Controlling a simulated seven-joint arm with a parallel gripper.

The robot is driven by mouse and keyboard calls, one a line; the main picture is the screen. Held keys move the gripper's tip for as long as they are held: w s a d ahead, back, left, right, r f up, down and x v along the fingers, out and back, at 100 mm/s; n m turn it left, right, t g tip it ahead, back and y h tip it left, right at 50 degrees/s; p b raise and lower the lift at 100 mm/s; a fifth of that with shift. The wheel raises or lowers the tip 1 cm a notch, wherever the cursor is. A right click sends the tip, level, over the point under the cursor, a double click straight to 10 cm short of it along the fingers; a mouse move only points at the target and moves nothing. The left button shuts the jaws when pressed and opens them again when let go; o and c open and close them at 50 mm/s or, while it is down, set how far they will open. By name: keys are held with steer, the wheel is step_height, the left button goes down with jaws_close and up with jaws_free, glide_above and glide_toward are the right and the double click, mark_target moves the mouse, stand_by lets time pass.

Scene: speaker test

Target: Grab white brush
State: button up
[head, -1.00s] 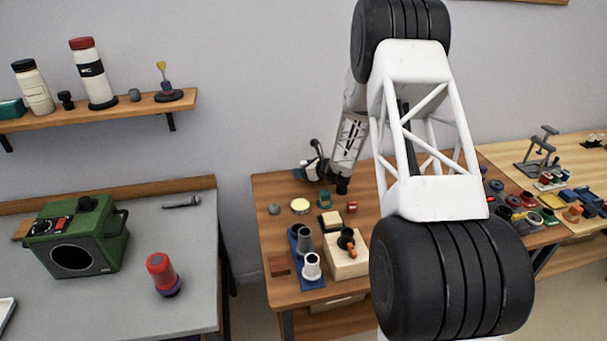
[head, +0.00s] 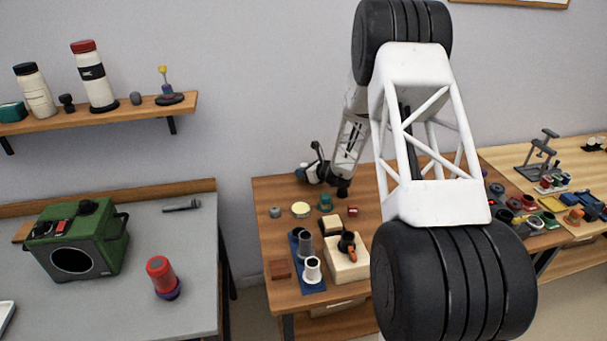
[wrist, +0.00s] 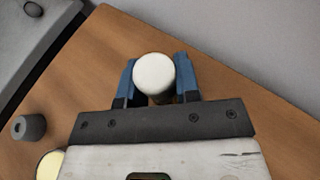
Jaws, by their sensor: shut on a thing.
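A white round-topped thing, which I take to be the white brush (wrist: 155,73), sits between the two blue fingers of my gripper (wrist: 156,62) in the wrist view. The fingers are shut on its sides. Only its pale round end shows clearly; the lower part is mostly hidden, and I cannot tell whether it touches the table. In the head view my gripper (head: 309,173) is small, at the back left of the wooden table (head: 270,240). The brush is too small to make out surely there.
A grey knob (head: 275,212) and a cream disc (head: 301,209) lie in front of my gripper. A blue tray (head: 308,284) and a pale box (head: 346,268) stand nearer. A wall is behind. The grey table (head: 200,250) stands left, across a gap.

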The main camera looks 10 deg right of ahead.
steer(key=shift+r, duration=4.75)
